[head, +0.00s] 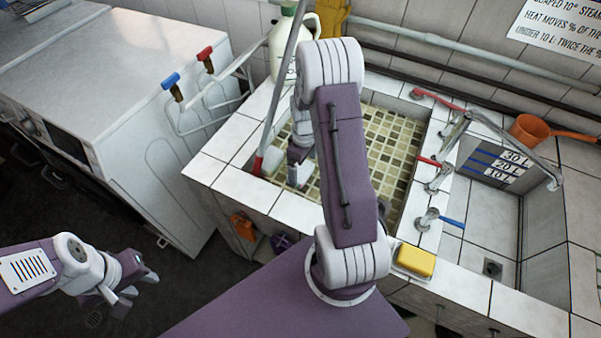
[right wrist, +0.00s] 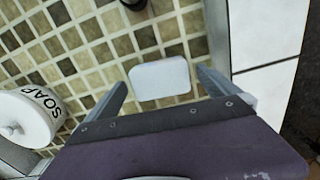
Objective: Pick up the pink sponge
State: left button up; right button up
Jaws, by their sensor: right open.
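No plainly pink sponge shows. In the right wrist view a pale, almost white block (right wrist: 160,80) with rounded corners lies on the mosaic sink floor. It shows in the gap between the fingers of my right gripper (right wrist: 165,90), which is open and empty. In the head view my right gripper (head: 299,172) hangs inside the sink basin, partly hidden by my arm. My left gripper (head: 135,290) is low at the left, over the dark floor, outside the sink.
A yellow sponge (head: 415,260) lies on the front tiled rim. A white container marked SOAP (right wrist: 30,115) is at the left of the wrist view. A red-ended pole (head: 275,115) leans by the basin's left side. Taps (head: 440,165) line the right rim.

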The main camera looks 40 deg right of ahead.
aim_at(304, 171)
jog(key=f, duration=0.4)
jog(key=shift+d+f, duration=0.1)
jog(key=shift+d, duration=0.1)
jog(key=shift+s, duration=0.1)
jog(key=c, duration=1.1)
notch_tip(304, 171, up, 10)
jog(key=shift+r+p, duration=0.1)
jog(key=shift+p, duration=0.25)
jog(key=shift+c, duration=0.2)
